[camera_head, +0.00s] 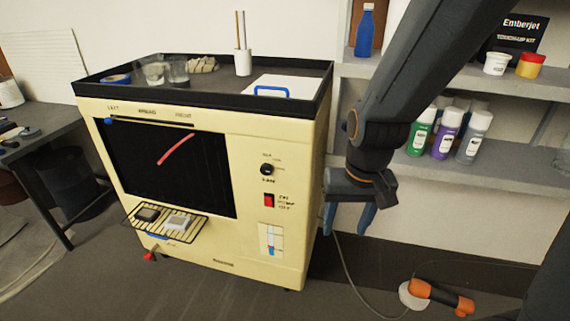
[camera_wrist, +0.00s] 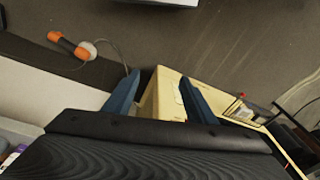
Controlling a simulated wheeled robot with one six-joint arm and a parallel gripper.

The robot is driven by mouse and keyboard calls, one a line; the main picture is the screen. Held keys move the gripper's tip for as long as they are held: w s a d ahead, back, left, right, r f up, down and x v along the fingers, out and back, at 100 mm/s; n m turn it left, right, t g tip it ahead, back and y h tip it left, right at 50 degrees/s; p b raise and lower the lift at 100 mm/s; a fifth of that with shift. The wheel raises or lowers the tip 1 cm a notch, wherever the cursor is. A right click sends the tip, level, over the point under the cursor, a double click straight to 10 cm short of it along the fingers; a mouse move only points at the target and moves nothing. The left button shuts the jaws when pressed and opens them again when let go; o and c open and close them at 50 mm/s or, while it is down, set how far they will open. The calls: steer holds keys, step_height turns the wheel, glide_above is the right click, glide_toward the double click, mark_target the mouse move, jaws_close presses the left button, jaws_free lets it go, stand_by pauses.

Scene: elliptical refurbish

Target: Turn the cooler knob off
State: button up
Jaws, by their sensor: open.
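The cooler is a cream cabinet (camera_head: 265,150) with a dark front panel. A round black knob (camera_head: 267,169) sits on the right part of its front, with small lettering above and below that I cannot read well. A red switch (camera_head: 269,200) is just below the knob. My gripper (camera_head: 350,222) hangs to the right of the cabinet, fingers pointing down, open and empty, apart from the knob. In the wrist view my gripper's two blue fingers (camera_wrist: 157,95) are spread, with the cabinet's cream side (camera_wrist: 163,97) beyond them. The knob does not show clearly in the wrist view.
A wire rack (camera_head: 165,222) juts from the cabinet's front. The black top tray (camera_head: 215,98) holds cups, tape and a white board. Shelves with bottles (camera_head: 443,138) stand behind my arm. An orange tool (camera_head: 440,297) with a cable lies on the floor at right.

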mark_target(265, 171)
steer(key=w+a+f+m+t+h+p, duration=0.1)
steer(key=w+a+m+t, duration=0.2)
steer(key=w, duration=0.5)
steer(key=w+a+f+m+t+p, duration=0.1)
steer(key=w+a+m+t, duration=0.3)
steer(key=w+a, duration=0.4)
steer(key=w+a+f+m+t+h+p, duration=0.1)
steer(key=w+a+f+m+t, duration=0.2)
steer(key=w+a, duration=0.3)
steer(key=shift+w+a+f+m+t+h, duration=0.15)
steer(key=shift+w+m+t, duration=0.2)
steer(key=shift+w, duration=0.45)
steer(key=shift+w+a+f+m+t+h, duration=0.15)
steer(key=shift+w+t, duration=0.3)
steer(key=shift+w, duration=0.35)
steer(key=s+a+f+m+t+h, duration=0.1)
steer(key=s+a+m+t+h, duration=0.2)
steer(key=s+t+h, duration=0.1)
steer(key=shift+m, duration=0.3)
steer(key=shift+p+x, duration=1.05)
steer(key=shift+x, duration=2.9)
steer(key=shift+d, duration=0.15)
steer(key=c, duration=1)
steer(key=shift+c, duration=0.2)
